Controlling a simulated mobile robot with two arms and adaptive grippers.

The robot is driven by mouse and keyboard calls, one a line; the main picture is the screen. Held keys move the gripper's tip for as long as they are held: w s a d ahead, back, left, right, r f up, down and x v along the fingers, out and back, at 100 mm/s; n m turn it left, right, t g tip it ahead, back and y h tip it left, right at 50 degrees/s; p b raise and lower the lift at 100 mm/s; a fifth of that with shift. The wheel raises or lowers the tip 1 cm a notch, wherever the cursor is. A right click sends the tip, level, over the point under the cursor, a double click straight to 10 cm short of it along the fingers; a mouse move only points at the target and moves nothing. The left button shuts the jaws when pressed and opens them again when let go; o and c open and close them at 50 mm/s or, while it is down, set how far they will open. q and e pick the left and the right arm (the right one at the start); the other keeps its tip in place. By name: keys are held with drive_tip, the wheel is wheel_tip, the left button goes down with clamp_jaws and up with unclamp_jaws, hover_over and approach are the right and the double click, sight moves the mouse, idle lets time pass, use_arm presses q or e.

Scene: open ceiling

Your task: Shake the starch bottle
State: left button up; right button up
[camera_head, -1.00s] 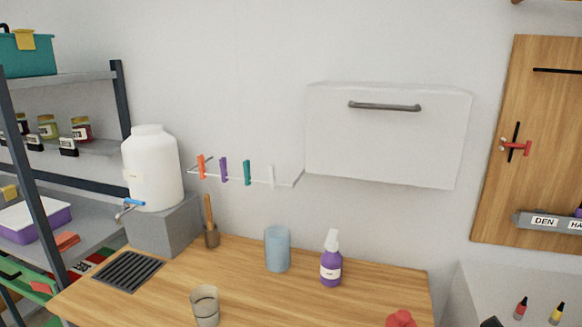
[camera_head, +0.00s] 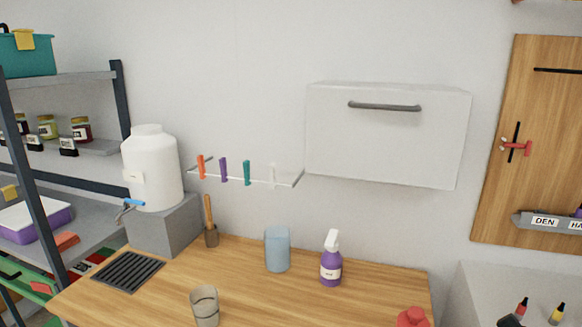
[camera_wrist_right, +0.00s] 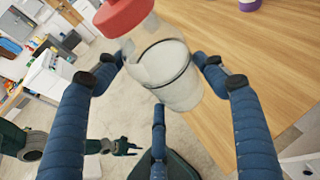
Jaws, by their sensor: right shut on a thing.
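A clear bottle (camera_wrist_right: 172,75) with a red cap (camera_wrist_right: 122,15) and white contents shows in the right wrist view. My right gripper (camera_wrist_right: 168,80) is shut on it, with blue padded fingers on both sides. I take it for the starch bottle; no label is readable. Its red cap also shows at the bottom edge of the head view (camera_head: 412,318), above or in front of the table's right part. My left gripper (camera_wrist_right: 124,147) appears in the right wrist view, empty and with its fingers apart, over the floor. It is not in the head view.
The wooden table (camera_head: 240,285) holds a purple spray bottle (camera_head: 331,268), a blue cup (camera_head: 277,250) and a glass (camera_head: 205,305). A white dispenser (camera_head: 152,170) stands at left on a grey block. A white cabinet (camera_head: 385,140) hangs above the table.

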wheel_tip(320, 180, down, 2)
drive_tip(key=shift+f, duration=0.2)
wheel_tip(320, 180, up, 6)
drive_tip(key=shift+a, duration=0.1)
wheel_tip(320, 180, down, 6)
drive_tip(key=shift+f, duration=0.2)
drive_tip(key=shift+r, duration=0.2)
